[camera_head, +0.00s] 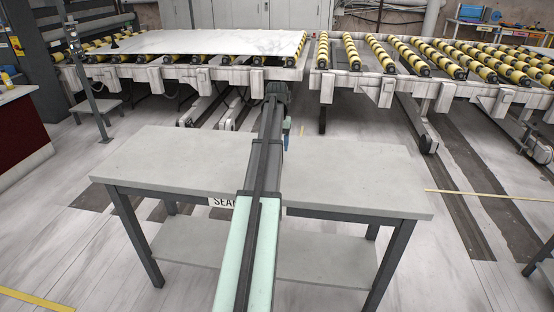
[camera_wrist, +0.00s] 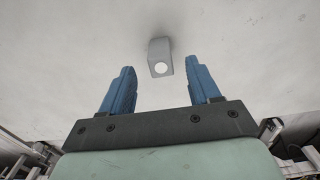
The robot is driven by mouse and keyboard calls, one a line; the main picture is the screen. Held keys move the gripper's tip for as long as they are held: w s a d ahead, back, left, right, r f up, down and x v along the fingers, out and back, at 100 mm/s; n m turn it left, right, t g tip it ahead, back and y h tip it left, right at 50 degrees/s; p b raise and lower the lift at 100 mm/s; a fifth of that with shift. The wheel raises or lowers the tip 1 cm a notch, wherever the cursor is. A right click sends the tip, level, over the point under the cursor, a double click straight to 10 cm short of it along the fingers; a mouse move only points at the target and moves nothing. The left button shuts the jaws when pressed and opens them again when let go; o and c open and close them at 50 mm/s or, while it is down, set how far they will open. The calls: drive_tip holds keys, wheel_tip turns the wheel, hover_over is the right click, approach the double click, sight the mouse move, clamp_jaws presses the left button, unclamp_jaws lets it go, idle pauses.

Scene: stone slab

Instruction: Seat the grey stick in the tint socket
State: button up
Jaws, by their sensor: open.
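A short grey block-like piece (camera_wrist: 152,52) with a round white spot on its end shows in the wrist view, on a pale surface. It is the only piece in view; I cannot tell for sure whether it is the grey stick or the socket. My gripper (camera_wrist: 161,67) is open, its two blue fingers apart, one to the left and one to the right of the piece in the picture. Nothing is held, and the piece appears beyond the fingertips. In the head view my arm hides most of the gripper; only a bit of blue (camera_head: 287,128) shows. No tint socket can be made out.
A grey worktable (camera_head: 350,180) with a lower shelf stands below my arm; its visible top is bare on both sides. Behind it is a roller conveyor (camera_head: 400,75) with yellow-black rollers and a white stone slab (camera_head: 200,42). A red-sided counter (camera_head: 20,135) stands at the left.

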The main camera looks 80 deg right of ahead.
drive_tip(key=shift+d+f, duration=0.15)
drive_tip(key=shift+f, duration=2.1)
clamp_jaws()
wheel_tip(320, 180, up, 10)
drive_tip(key=shift+f, duration=0.1)
drive_tip(key=shift+w, duration=0.15)
